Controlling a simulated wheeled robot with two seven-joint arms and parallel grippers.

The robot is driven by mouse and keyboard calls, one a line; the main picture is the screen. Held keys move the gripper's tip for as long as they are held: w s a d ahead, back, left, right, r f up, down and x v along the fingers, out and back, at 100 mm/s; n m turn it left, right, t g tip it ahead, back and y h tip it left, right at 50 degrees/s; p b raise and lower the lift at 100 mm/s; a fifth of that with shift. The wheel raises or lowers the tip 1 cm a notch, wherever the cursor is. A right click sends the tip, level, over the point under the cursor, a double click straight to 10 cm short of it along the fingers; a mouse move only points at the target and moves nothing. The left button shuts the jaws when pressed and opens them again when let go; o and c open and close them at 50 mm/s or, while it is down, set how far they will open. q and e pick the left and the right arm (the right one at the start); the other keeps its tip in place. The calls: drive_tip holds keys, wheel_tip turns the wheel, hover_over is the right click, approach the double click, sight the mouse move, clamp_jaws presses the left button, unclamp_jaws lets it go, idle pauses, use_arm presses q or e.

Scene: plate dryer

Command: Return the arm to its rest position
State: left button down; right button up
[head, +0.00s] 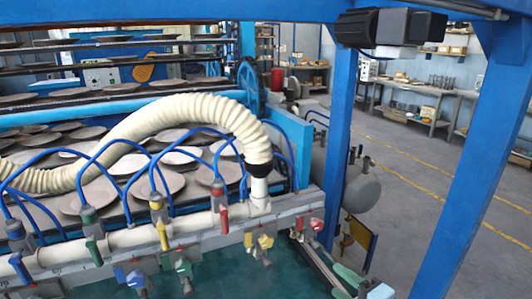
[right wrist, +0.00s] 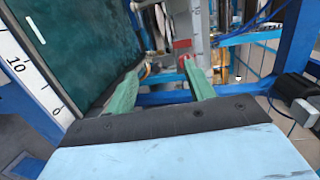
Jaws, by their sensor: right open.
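My right gripper (head: 358,282) shows at the bottom edge of the head view, right of centre, with a green finger visible. In the right wrist view the right gripper (right wrist: 165,68) has two green fingers spread apart. No object shows held between them. The blue machine frame and grey-white pipework lie beyond the fingertips, and I cannot tell how far off they are. The dark teal surface (head: 215,270) lies left of the gripper in the head view and also shows in the right wrist view (right wrist: 85,45). My left gripper is not in view.
A pipe manifold (head: 205,222) with several coloured valves and blue hoses runs along the dryer's front. A cream corrugated hose (head: 175,110) arches over stacked round plates (head: 95,190). Blue posts (head: 340,130) stand at right. Open floor (head: 420,165) lies beyond them.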

drive_tip(key=s+a+f+n+g+h, duration=0.1)
drive_tip(key=s+a+f+n+g, duration=0.1)
drive_tip(key=s+f+n+g, duration=0.25)
drive_tip(key=s+a+f+n+g+h, duration=0.1)
drive_tip(key=s+a+f+n+g, duration=0.15)
drive_tip(key=s+n, duration=0.4)
drive_tip(key=s+d+f+n+g+h, duration=0.2)
drive_tip(key=s+d+n+g+h, duration=0.3)
drive_tip(key=s, duration=0.9)
wheel_tip(320, 180, down, 28)
drive_tip(key=s+d+m+b, duration=0.1)
drive_tip(key=s+d+b, duration=0.1)
drive_tip(key=b, duration=0.1)
drive_tip(key=s+d+f+g+b, duration=0.1)
drive_tip(key=s+d+f, duration=0.1)
drive_tip(key=s+f, duration=1.4)
drive_tip(key=shift+d+f+g+b, duration=0.25)
drive_tip(key=shift+g+b, duration=0.05)
drive_tip(key=shift+b, duration=0.05)
